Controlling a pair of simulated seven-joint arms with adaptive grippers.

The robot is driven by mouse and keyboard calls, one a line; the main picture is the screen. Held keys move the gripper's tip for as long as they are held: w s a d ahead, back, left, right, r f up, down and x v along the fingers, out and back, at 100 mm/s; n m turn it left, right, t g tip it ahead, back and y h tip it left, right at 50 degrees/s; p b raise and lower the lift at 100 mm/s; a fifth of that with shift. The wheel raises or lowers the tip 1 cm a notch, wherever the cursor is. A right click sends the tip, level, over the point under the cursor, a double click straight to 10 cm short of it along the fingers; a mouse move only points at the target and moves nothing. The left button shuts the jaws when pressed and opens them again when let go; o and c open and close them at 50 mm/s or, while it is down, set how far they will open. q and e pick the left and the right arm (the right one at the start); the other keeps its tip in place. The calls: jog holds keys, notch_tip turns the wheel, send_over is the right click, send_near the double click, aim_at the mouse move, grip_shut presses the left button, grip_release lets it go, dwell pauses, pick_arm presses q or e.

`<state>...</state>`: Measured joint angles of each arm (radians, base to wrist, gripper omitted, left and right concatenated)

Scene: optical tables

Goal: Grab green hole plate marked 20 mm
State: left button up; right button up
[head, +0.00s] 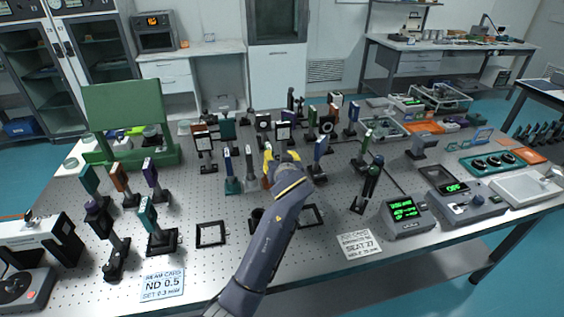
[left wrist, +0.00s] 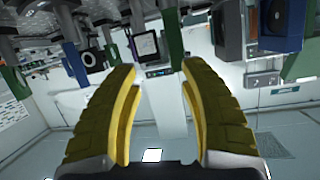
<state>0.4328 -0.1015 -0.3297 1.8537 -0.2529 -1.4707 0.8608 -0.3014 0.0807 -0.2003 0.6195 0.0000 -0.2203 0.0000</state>
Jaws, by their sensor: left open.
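My left gripper (head: 270,160) is open among the upright mounted plates in the middle of the optical table (head: 330,215). In the left wrist view its yellow fingers (left wrist: 158,75) are spread with nothing between them; that view looks upside down. A green plate (left wrist: 176,38) shows there just beyond the fingertips, slightly right of the gap. Another green plate (left wrist: 14,80) is at the far left. No 20 mm marking is readable on any plate.
A green stand (head: 125,120) is at the left, and meters (head: 407,214) are at the right. The front middle has some bare table.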

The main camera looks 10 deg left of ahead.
pick_arm(q)
jog(key=shift+w+a+f+n+g+y, duration=0.1)
jog(key=shift+w+a+f+n+g, duration=0.15)
jog(key=shift+w+a+f+n, duration=0.5)
jog(key=shift+w+a+f+n+g+y, duration=0.15)
jog(key=shift+w+a+f, duration=0.25)
jog(key=shift+w+a, duration=0.75)
jog(key=shift+w+a+f+n+g+y, duration=0.1)
jog(key=shift+w+a+f+n+g, duration=0.2)
jog(key=shift+w+a+f, duration=0.6)
jog(key=shift+w+d+r, duration=0.2)
jog(key=shift+r, duration=0.1)
grip_shut()
